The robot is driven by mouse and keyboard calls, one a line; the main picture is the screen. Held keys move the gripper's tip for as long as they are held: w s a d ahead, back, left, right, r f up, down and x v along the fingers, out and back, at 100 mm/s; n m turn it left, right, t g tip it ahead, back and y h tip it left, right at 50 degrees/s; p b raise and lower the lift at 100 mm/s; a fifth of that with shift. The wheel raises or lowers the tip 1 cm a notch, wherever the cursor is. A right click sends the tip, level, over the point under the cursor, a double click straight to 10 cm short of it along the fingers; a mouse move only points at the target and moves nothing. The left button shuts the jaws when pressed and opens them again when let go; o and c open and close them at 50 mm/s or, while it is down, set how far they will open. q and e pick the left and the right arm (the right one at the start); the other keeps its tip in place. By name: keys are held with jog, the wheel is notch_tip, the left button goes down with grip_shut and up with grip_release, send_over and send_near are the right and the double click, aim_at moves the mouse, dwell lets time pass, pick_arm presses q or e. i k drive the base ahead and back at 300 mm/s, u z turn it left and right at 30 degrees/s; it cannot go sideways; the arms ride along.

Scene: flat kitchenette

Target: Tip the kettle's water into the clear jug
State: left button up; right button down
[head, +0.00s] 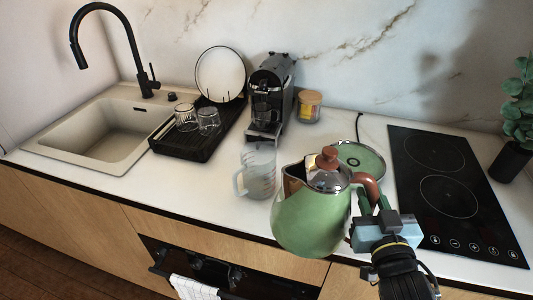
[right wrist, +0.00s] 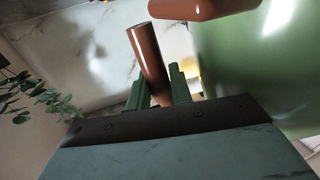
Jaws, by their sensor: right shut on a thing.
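The green kettle (head: 311,221) has a silver lid with a brown knob and a brown handle (head: 369,184). It is held up in front of its green base (head: 361,160), close to the counter's front edge, about upright. My right gripper (head: 375,205) is shut on the kettle's handle. In the right wrist view the brown handle (right wrist: 149,65) runs between the green fingers, with the kettle body (right wrist: 255,65) at right. My left gripper is not in view.
A black coffee machine (head: 272,88) stands behind the jug. A black drying rack (head: 197,140) with glasses and a plate is at left, beside the sink (head: 100,130). A black hob (head: 450,190) lies at right. A jar (head: 308,106) stands at the back.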

aim_at(258, 159)
jog(key=z, duration=2.45)
jog(key=k, duration=1.35)
jog(key=u, duration=1.8)
jog(key=i, duration=0.5)
jog(key=u, duration=0.05)
